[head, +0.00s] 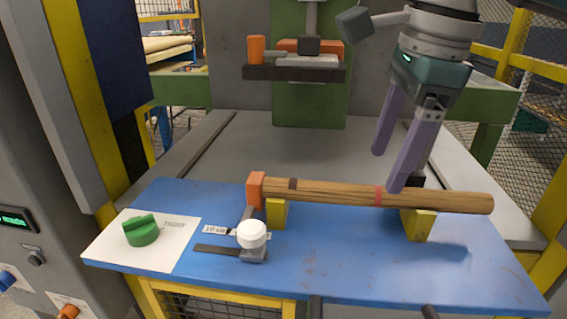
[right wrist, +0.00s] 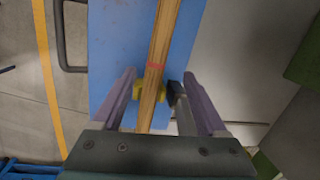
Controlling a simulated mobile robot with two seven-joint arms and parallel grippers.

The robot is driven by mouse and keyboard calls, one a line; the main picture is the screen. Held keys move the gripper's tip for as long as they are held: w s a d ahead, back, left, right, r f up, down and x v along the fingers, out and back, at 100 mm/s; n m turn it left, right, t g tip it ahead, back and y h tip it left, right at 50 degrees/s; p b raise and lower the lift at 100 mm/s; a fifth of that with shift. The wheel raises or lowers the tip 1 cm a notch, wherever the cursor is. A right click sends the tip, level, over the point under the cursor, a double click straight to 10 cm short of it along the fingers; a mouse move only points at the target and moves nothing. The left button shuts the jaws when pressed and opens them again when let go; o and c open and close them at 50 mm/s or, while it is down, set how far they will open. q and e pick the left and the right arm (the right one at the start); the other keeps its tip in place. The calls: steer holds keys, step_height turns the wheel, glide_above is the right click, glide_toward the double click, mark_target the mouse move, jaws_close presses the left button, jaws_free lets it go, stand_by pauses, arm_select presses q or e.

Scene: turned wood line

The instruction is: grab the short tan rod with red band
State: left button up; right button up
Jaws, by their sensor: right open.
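The tan wooden rod (head: 330,193) has a red band and a dark band near its left end. It lies level across two yellow supports (head: 418,226), its left end at an orange block (head: 256,190). My right gripper (head: 387,171) is open and points down at the rod near the red band. In the right wrist view the rod (right wrist: 159,45) runs between the spread fingers of the gripper (right wrist: 159,74), with the red band just ahead of them. I cannot tell whether either finger touches the rod. My left gripper is not in view.
The blue table (head: 340,275) carries a white round knob (head: 251,234) in front of the rod and a green knob (head: 141,232) on a white plate. A dark part (right wrist: 174,90) sits beside the rod near one finger. A green machine column (head: 308,105) stands behind.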

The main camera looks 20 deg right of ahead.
mark_target(379, 188)
step_height(379, 188, down, 5)
steer(key=shift+w+a, duration=0.1)
steer(key=shift+a, duration=0.05)
jaws_close()
stand_by(0.6)
